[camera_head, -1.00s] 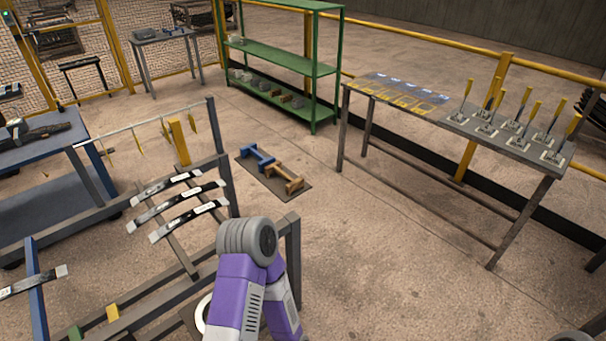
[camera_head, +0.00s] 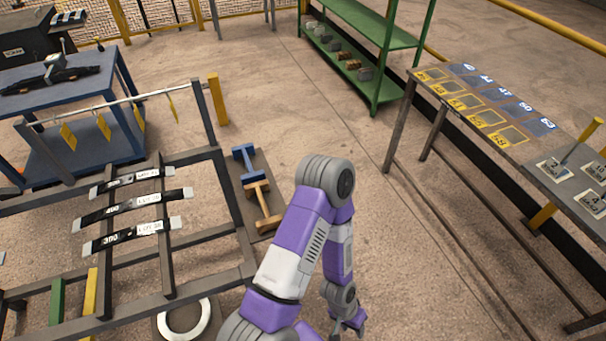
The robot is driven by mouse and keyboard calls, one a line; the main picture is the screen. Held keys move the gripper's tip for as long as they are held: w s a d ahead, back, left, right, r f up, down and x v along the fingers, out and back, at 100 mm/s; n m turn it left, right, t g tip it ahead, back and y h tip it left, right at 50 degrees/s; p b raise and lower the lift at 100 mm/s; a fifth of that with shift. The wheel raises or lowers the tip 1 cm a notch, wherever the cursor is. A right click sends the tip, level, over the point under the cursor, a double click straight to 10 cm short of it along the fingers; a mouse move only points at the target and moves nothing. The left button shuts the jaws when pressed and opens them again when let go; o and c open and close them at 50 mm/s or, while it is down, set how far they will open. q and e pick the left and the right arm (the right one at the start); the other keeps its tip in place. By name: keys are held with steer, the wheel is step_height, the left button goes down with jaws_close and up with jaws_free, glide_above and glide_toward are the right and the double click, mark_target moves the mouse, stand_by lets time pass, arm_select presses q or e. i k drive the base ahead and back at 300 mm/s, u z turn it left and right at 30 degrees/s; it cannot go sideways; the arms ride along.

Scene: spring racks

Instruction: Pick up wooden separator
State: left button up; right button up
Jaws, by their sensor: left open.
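A wooden separator (camera_head: 262,203), an I-shaped tan piece, lies on a dark mat (camera_head: 266,173) on the floor, right of the dark metal rack. A blue piece of similar shape (camera_head: 245,162) lies just behind it on the same mat. My left gripper (camera_head: 351,331) is at the bottom of the view, below and right of the wooden separator and apart from it. It is open, with nothing seen between its fingers. My purple arm stands right of the mat. My right gripper is not in view.
The metal rack (camera_head: 241,222) with labelled leaf springs (camera_head: 130,206) stands at left. A white ring (camera_head: 184,319) lies at its foot. A long table (camera_head: 480,104) stands right, a green shelf (camera_head: 378,42) behind. The floor between mat and table is clear.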

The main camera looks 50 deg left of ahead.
mark_target(270, 222)
steer(key=i, duration=1.7)
steer(key=u, duration=4)
